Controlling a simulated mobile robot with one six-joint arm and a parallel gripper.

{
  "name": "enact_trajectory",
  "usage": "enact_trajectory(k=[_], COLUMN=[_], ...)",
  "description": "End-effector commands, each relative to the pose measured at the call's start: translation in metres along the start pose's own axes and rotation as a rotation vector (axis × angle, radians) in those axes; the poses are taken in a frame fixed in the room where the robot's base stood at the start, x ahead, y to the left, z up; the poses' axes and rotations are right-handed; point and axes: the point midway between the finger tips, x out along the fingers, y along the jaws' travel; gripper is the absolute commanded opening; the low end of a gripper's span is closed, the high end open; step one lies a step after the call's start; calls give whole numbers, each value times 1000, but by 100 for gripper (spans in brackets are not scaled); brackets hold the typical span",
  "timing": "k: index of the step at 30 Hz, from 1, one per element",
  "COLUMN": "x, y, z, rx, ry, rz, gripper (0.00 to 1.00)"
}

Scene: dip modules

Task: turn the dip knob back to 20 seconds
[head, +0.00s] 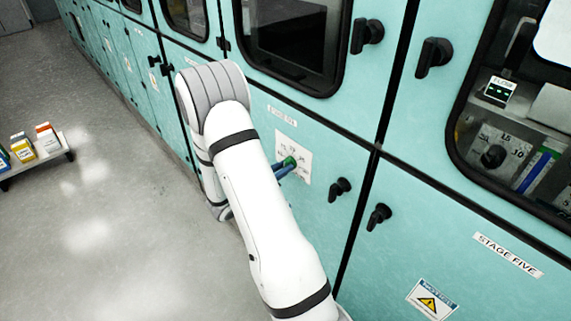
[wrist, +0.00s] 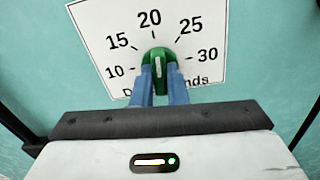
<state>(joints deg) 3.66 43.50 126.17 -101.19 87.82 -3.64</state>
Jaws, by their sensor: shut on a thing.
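The green dip knob (wrist: 157,53) sits in the middle of a white dial plate (wrist: 95,30) marked 10, 15, 20, 25 and 30. The two blue fingers of my gripper (wrist: 159,76) are shut on it from either side. Its white line stands about upright in the wrist view, roughly in line with the 20 mark; the fingers partly hide the lower knob. In the head view the knob (head: 290,161) and my gripper (head: 282,170) show just right of my arm, at the plate (head: 303,152) on the teal cabinet front.
Black door handles (head: 340,188) and (head: 378,215) stick out right of the dial. Another knob (head: 493,156) sits behind the window at the right. A low rack of coloured boxes (head: 45,142) stands on the left floor, which is otherwise clear.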

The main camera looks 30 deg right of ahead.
Motion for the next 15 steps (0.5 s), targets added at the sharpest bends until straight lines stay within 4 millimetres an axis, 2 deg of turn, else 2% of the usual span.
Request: enact_trajectory(k=[15], x=[-2], y=[4], z=[4], rx=[-110], ry=[-8], rz=[9], gripper=[0])
